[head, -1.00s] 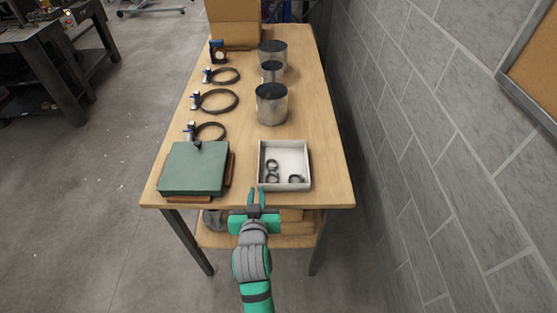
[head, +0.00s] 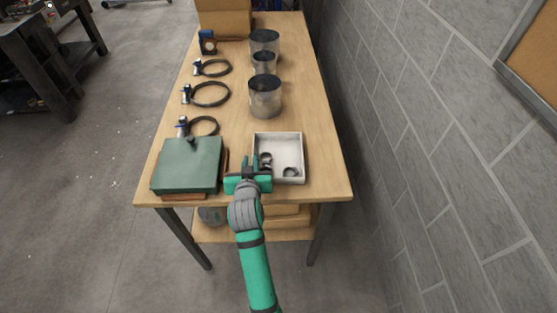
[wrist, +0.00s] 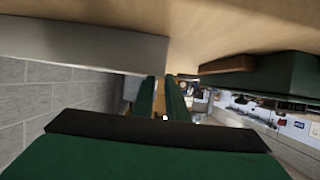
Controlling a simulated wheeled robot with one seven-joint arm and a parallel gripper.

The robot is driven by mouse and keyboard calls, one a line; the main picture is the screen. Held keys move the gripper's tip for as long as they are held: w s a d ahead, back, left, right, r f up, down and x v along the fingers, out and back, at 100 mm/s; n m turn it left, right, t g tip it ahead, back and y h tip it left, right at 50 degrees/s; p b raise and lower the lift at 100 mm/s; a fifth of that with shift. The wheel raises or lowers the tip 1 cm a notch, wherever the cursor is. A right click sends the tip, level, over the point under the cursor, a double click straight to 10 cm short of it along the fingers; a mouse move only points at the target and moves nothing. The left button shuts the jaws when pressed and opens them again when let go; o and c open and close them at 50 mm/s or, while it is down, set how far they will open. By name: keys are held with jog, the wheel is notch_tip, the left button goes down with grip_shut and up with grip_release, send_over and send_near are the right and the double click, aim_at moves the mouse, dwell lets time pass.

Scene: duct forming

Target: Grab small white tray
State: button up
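The small white tray (head: 289,181) sits on the near right part of the wooden table, with a few dark rings (head: 291,172) inside. My gripper (head: 250,160) is at the tray's near left corner, its fingers pointing forward along the tray's left side. The fingers are a small gap apart, so it looks open. In the wrist view, the tray wall (wrist: 80,45) ends close to the line between my two green fingers (wrist: 161,88). I cannot tell whether they touch it. My gripper hides part of the tray's left wall in the head view.
A green box (head: 187,163) lies close left of my gripper, on brown boards. Metal cylinders (head: 265,97) stand behind the tray. Several black ring clamps (head: 210,94) lie at the left. A grey block wall (head: 400,130) runs along the right. Bare tabletop (head: 312,110) lies right of the cylinders.

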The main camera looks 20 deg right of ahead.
jog(key=shift+d+x, duration=0.2)
jog(key=shift+x, duration=0.9)
jog(key=shift+d+x, duration=0.15)
jog(key=shift+x, duration=0.95)
